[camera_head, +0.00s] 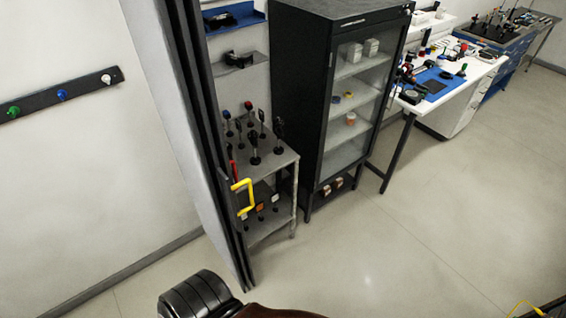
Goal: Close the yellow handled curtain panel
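The yellow handle (244,197) is a bright U-shaped pull that stands out from the lower part of the dark curtain panel (205,130). The panel is tall and narrow. It is seen nearly edge-on as dark vertical strips close together, beside a pale grey wall face. Its lower end comes down near the floor. The shelves to its right are uncovered. Neither of my grippers can be made out in the head view, and nothing is seen holding the handle.
A grey shelf rack (272,160) with several upright tools stands just right of the panel. A black glass-front cabinet (300,70) stands beyond it, then a white workbench (486,72). The floor (400,250) at the lower right is mostly clear. A wall rail (40,106) has coloured knobs.

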